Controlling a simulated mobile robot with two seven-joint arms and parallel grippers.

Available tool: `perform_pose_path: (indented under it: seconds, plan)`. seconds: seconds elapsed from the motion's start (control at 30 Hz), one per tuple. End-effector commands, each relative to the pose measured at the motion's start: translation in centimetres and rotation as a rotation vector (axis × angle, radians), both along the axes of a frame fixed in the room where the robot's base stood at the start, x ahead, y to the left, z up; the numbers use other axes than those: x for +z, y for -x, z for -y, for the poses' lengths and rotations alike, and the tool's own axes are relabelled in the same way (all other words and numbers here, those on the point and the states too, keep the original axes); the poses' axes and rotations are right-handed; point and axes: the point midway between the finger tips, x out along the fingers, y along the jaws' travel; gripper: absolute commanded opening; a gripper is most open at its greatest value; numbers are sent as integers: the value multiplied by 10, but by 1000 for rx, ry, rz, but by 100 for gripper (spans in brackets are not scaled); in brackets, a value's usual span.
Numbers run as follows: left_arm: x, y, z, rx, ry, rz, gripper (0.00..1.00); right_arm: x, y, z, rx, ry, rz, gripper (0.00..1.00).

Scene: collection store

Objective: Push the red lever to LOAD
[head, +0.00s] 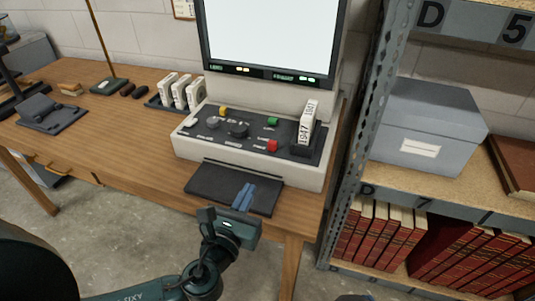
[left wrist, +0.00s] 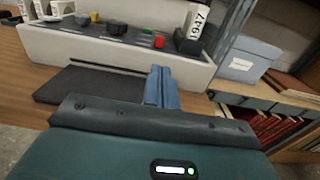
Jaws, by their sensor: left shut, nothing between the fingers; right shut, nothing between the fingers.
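The red lever (head: 272,145) is a small red knob on the dark sloping panel of the microfilm reader (head: 240,152), near the panel's front right. It also shows in the left wrist view (left wrist: 159,41). The label by it is too small to read. My left gripper (head: 244,196) is shut and empty, with its blue fingers together above the dark mat in front of the reader. In the left wrist view its fingers (left wrist: 161,86) point toward the panel, short of the red lever and apart from it. My right gripper is not in view.
A box marked 1947 (head: 308,124) stands upright on the panel just right of the red lever. White boxes (head: 180,92) stand left of the reader. A metal shelf post (head: 363,140) rises close on the right.

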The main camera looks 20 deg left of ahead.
Motion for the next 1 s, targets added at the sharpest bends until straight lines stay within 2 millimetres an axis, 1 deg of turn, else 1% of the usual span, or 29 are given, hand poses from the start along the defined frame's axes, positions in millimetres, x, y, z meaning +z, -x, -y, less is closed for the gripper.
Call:
perform_pose_path:
  seconds: [0.17, 0.4, 0.6, 0.7, 0.8, 1.0]
  plan:
    - [2, -30, 1, 2, -1, 5, 0, 2, 0, 0, 1, 3, 0, 0]
    - [2, -83, 2, 3, -1, 3, 0, 2, 0, 1, 1, 7, -1, 0]
    - [1, -116, 4, 2, 1, 2, 0, 1, 1, 1, 0, 9, -2, 0]
    - [1, -126, 4, 1, 1, 1, 0, 1, 1, 1, 0, 9, -2, 0]
    - [0, -131, 4, 1, 1, -1, 0, 1, 1, 1, 1, 9, -3, 0]
    - [0, -133, 4, 1, 2, -1, 0, 1, 1, 1, 1, 9, -3, 0]
